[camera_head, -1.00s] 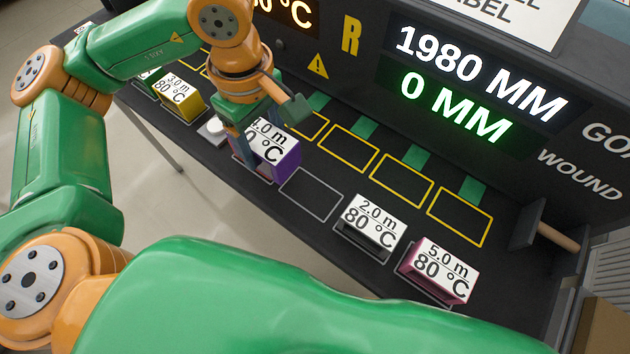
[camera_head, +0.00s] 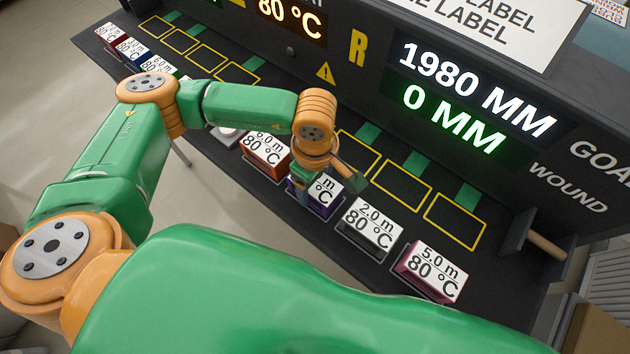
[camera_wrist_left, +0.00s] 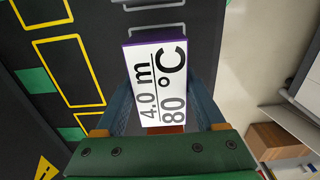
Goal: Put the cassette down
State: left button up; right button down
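The purple cassette (camera_head: 322,200), labelled "4.0 m 80 °C", is between the fingers of my left gripper (camera_head: 318,180), partly hidden by them in the head view. It is over the grey-outlined place between the orange 6.0 m cassette (camera_head: 264,153) and the black 2.0 m cassette (camera_head: 369,229). I cannot tell whether its underside touches the surface. In the left wrist view the cassette's white label (camera_wrist_left: 158,82) shows, with the blue fingers of the left gripper (camera_wrist_left: 162,100) against its two sides. My right gripper is not in view.
A pink 5.0 m cassette (camera_head: 430,272) stands at the right of the front row. Yellow-outlined places (camera_head: 402,186) behind are empty. A spool with a brown handle (camera_head: 546,244) is at the right end. The display panel (camera_head: 470,95) rises behind the bench.

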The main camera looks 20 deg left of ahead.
pick_arm(q)
jog(key=o, duration=0.3)
jog(key=shift+r+p, duration=0.4)
jog(key=shift+p, duration=0.05)
notch_tip(320, 180, up, 11)
jog(key=b, duration=0.3)
jog(key=shift+r, duration=0.3)
